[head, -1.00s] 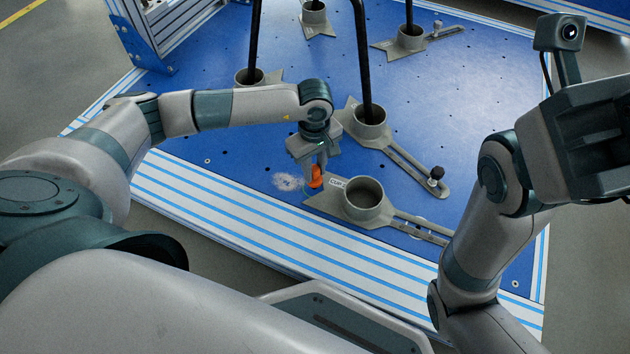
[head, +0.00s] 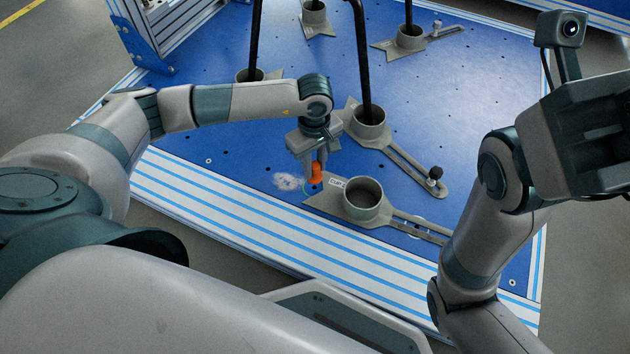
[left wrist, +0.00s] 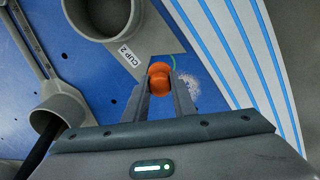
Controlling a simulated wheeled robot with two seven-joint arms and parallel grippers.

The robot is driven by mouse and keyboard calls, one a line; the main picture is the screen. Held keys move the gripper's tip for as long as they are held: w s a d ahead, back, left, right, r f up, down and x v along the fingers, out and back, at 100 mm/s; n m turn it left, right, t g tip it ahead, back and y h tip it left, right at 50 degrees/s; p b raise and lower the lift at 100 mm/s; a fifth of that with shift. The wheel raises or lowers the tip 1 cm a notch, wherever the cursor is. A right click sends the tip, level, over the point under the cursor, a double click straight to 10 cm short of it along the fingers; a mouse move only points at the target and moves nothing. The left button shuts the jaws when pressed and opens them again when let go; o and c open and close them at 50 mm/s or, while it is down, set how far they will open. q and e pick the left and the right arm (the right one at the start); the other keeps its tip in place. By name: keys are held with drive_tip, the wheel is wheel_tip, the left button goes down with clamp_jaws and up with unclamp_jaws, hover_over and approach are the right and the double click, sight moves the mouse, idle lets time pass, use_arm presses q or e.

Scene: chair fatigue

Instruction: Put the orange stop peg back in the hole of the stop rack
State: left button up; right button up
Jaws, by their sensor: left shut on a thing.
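My left gripper (head: 314,166) is shut on the orange stop peg (head: 317,175), pointing down beside the left tip of the nearest grey cup's base (head: 318,202). In the left wrist view the orange peg (left wrist: 159,77) sits between the two fingertips, near the plate labelled CUP 2 (left wrist: 134,59). A slotted grey bar (head: 420,228) runs right from this cup; I cannot tell which part is the stop rack. My right arm's end is cut off at the right edge, its fingers unseen.
Other grey cups (head: 369,127) with black legs stand on the blue platform (head: 230,150). A slotted bar with a black knob (head: 435,173) lies behind the nearest cup. A whitish scuffed patch (head: 288,182) is left of the peg. The striped front edge (head: 250,220) is clear.

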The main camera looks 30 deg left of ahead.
use_arm(q)
drive_tip(key=shift+r+p, duration=0.85)
drive_tip(key=shift+r, duration=0.7)
